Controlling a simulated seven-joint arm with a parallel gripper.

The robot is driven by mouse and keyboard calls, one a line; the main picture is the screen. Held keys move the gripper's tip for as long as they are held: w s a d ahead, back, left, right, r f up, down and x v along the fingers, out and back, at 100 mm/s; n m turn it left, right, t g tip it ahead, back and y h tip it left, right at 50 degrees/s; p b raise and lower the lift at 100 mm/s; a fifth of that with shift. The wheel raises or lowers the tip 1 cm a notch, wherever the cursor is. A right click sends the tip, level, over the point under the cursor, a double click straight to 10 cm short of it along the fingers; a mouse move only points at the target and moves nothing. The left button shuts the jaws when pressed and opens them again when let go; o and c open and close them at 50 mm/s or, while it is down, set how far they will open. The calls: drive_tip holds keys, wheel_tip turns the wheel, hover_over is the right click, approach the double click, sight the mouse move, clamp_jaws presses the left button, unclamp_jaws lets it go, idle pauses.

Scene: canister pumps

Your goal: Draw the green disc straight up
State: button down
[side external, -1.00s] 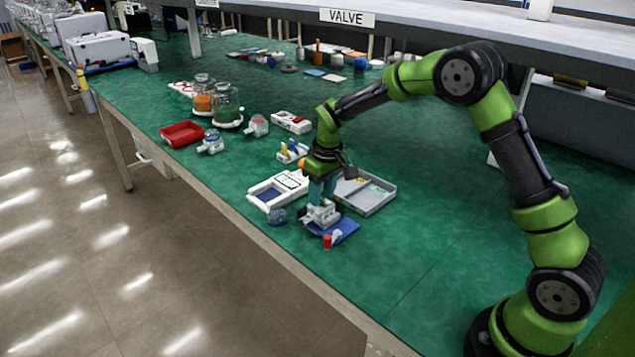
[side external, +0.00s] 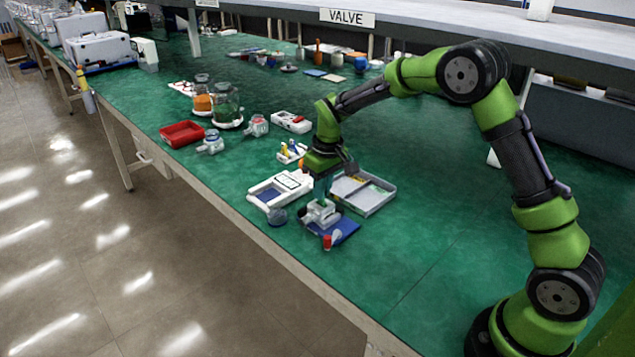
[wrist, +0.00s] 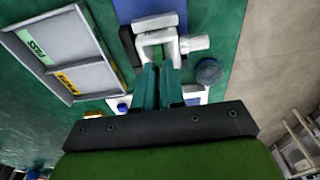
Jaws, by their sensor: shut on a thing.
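My gripper (side external: 321,186) points down over a small white and grey pump body (side external: 321,211) on a blue mat (side external: 345,231). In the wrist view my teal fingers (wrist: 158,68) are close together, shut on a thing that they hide. I cannot make out the green disc as a separate shape; it appears to be what the fingers hold. The white pump body (wrist: 152,24) shows just beyond the fingertips, with a white side fitting on its right. I cannot tell how much gap lies between the fingertips and the pump.
A grey partitioned tray (side external: 370,208) is close on the right of my gripper. A dark round knob (side external: 277,217) and a red-capped piece (side external: 327,242) lie near the pump. Green table on the right is clear.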

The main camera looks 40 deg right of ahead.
wheel_tip(320, 180, up, 14)
drive_tip(key=shift+r, duration=0.25)
idle(1.1)
